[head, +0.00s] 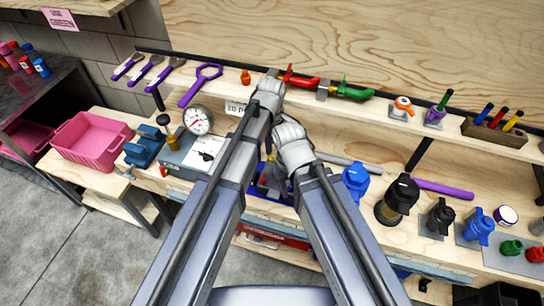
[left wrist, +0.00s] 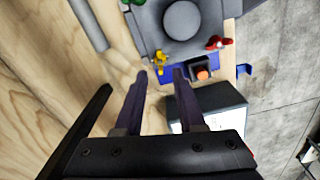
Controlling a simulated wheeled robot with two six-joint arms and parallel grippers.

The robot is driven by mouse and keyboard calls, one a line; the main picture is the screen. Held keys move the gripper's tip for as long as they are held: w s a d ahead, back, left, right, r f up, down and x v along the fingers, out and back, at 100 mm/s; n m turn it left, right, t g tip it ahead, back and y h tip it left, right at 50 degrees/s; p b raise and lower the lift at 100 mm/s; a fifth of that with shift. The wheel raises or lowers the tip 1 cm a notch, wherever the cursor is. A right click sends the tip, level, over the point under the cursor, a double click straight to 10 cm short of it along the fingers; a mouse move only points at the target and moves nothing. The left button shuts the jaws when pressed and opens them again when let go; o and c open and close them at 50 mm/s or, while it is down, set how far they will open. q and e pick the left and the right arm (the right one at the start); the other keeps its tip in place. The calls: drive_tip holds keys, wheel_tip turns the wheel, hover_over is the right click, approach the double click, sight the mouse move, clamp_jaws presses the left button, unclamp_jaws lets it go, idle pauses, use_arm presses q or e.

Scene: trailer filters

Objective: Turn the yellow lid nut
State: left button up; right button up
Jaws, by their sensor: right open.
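The yellow lid nut (left wrist: 160,58) shows in the left wrist view at the edge of a grey housing (left wrist: 148,30) with a round top. A red nut (left wrist: 217,43) sits on the same housing to its right. My left gripper (left wrist: 162,73) is open, its two dark fingers apart, with the yellow nut just beyond and between the tips; no contact is visible. In the head view, my left gripper (head: 268,92) is above my right gripper (head: 290,138). Both arms largely hide the housing there, and the right fingers cannot be made out. The yellow nut is hidden in the head view.
A blue tray (head: 262,194) lies under the housing. A gauge (head: 199,120) on a grey box stands left of my arms. A blue filter (head: 356,179) and a dark filter (head: 398,197) stand to the right. A shelf with tools runs behind. A pink bin (head: 90,140) stands far left.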

sight(272, 156)
use_arm(q)
wheel_tip(272, 156, down, 5)
drive_tip(key=b, duration=0.4)
drive_tip(key=shift+f, duration=0.2)
drive_tip(key=shift+r, duration=0.1)
clamp_jaws()
